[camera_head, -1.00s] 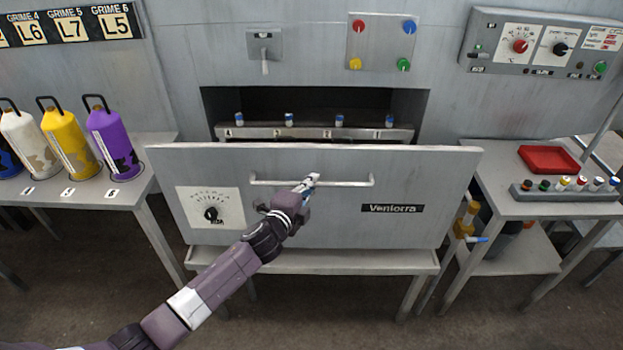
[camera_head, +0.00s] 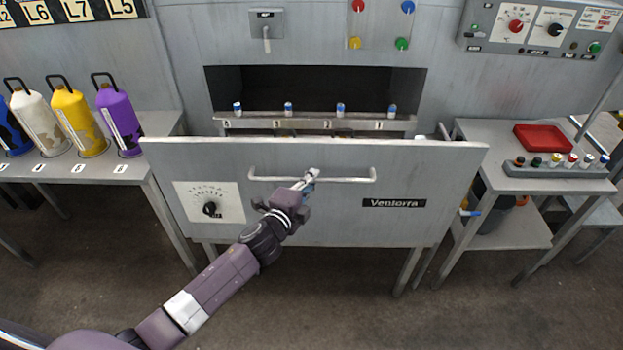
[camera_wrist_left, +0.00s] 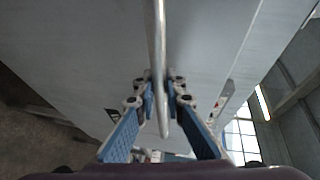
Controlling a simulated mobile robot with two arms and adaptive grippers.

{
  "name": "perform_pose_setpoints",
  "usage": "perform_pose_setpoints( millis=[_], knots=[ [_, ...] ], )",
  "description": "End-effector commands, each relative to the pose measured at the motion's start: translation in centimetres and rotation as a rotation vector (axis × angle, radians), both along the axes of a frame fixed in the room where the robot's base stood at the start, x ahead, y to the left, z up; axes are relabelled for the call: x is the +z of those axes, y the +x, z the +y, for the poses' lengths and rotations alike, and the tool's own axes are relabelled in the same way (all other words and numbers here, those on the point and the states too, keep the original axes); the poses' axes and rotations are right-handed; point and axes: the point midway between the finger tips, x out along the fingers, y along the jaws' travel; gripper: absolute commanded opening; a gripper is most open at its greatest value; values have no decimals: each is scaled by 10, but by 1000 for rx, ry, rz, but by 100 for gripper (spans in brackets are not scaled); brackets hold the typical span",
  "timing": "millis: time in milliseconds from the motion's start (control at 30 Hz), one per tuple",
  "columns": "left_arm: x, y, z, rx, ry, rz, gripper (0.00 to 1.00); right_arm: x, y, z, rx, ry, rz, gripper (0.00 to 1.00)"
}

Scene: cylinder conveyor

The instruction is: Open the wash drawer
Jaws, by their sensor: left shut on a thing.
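The wash drawer (camera_head: 330,220) is a wide grey front panel marked "Ventorra", with a dial at its left. It stands out from the machine wall, partly pulled out. Its long white bar handle (camera_head: 345,180) runs across the upper front. My left gripper (camera_head: 306,182) is shut on the handle near its middle. In the left wrist view the handle (camera_wrist_left: 158,40) runs between the blue-padded fingers of my left gripper (camera_wrist_left: 160,95). The drawer's inside is mostly hidden behind its front. My right gripper is in neither view.
Behind the drawer is a dark recess (camera_head: 310,88) with several blue-and-white cylinders on a ledge. A table with coloured bottles (camera_head: 118,118) stands at left. A table with a red tray (camera_head: 548,138) stands at right. The floor in front is clear.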

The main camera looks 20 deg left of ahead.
Motion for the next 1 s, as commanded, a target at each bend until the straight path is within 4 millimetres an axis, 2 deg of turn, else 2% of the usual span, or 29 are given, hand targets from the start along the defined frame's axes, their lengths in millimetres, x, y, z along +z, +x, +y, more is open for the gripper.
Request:
perform_pose_setpoints(
  millis=[33,67,200,467,633,767,1000],
  knots=[
    [0,0,1,1,0,0,0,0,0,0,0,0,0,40],
    [0,0,1,1,0,0,13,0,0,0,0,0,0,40],
    [0,0,1,1,0,0,29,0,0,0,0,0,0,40],
    [0,0,1,0,1,0,29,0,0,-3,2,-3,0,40],
    [1,-10,2,0,1,1,29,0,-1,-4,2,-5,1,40],
    [4,-29,4,0,1,2,29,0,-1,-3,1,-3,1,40],
    [13,-78,10,0,1,2,29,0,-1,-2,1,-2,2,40]
  ],
)
